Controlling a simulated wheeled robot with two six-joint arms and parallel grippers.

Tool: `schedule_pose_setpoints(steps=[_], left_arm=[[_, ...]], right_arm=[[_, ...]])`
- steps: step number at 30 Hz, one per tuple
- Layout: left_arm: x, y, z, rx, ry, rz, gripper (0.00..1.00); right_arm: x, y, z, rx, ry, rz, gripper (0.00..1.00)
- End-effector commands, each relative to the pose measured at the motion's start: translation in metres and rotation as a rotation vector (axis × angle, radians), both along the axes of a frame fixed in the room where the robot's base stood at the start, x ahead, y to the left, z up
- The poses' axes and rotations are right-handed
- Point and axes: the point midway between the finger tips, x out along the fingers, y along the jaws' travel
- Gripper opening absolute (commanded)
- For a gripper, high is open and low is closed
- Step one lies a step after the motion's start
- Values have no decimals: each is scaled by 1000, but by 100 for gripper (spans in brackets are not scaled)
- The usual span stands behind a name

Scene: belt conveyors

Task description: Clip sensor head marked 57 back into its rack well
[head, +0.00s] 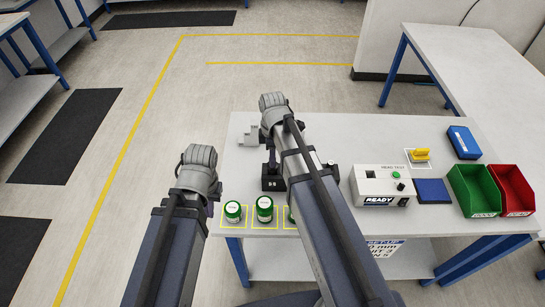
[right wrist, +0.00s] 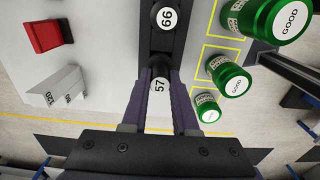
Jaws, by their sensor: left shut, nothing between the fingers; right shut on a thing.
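In the right wrist view, my right gripper (right wrist: 160,84) is shut on the sensor head marked 57 (right wrist: 159,86), which has a white numbered top. The head is at the near end of the black rack (right wrist: 182,43); I cannot tell whether it is above a well or inside it. Another head with a white top, reading 66 or 99 (right wrist: 167,17), is in the rack. In the head view the rack (head: 272,184) is partly behind my right arm. My left gripper (head: 201,166) is left of the table, shut and empty, its fingertips mostly hidden.
Green-capped jars (right wrist: 230,79) stand in yellow squares beside the rack. A pale stepped block (right wrist: 55,95) and a red object (right wrist: 46,36) lie on its other side. A READY tester (head: 382,186), a green bin (head: 474,190) and a red bin (head: 511,190) stand at the right.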

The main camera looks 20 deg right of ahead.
Motion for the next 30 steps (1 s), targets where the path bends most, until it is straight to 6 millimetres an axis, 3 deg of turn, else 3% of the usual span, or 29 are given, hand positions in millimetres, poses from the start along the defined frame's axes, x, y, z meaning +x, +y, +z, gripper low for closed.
schedule_pose_setpoints(steps=[30], left_arm=[[0,0,-21,0,0,0,0]], right_arm=[[0,0,-21,0,0,0,0]])
